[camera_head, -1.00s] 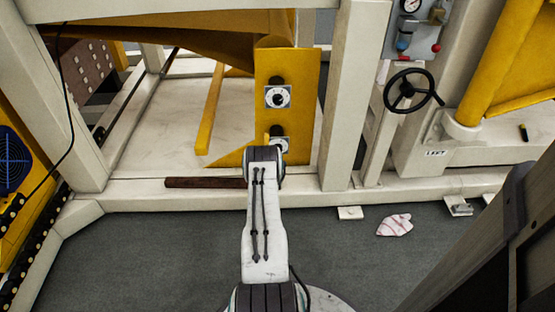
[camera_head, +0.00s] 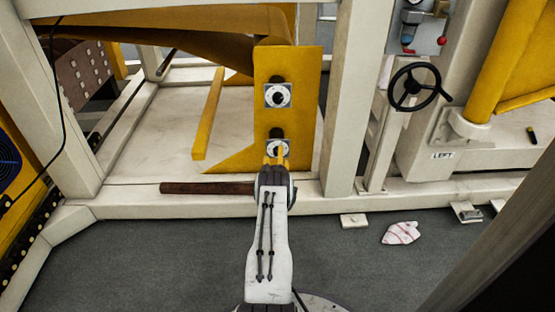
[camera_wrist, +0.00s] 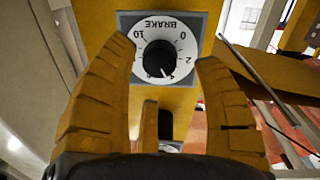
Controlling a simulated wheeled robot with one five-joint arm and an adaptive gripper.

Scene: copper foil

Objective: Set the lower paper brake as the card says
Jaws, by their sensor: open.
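The lower brake dial (camera_head: 277,148) sits on a yellow upright plate, below a similar upper dial (camera_head: 278,95). In the wrist view the lower dial (camera_wrist: 160,52) is upside down, with a white face reading BRAKE, 0, 2 and 10. Its black knob (camera_wrist: 158,58) has a white mark pointing down in the picture, past the 2; the figures there are hidden or unclear. My gripper (camera_head: 275,158) is open in front of the lower dial. In the wrist view its fingers (camera_wrist: 165,58) stand on either side of the knob, with nothing between them gripped. No readable card shows.
A black handwheel (camera_head: 413,89) and a panel (camera_head: 415,30) with a red lever are to the right. A white label (camera_head: 442,155) reads LEFT. A dark brown bar (camera_head: 207,188) lies on the frame's lower beam. A crumpled striped cloth (camera_head: 401,233) is on the clear grey floor.

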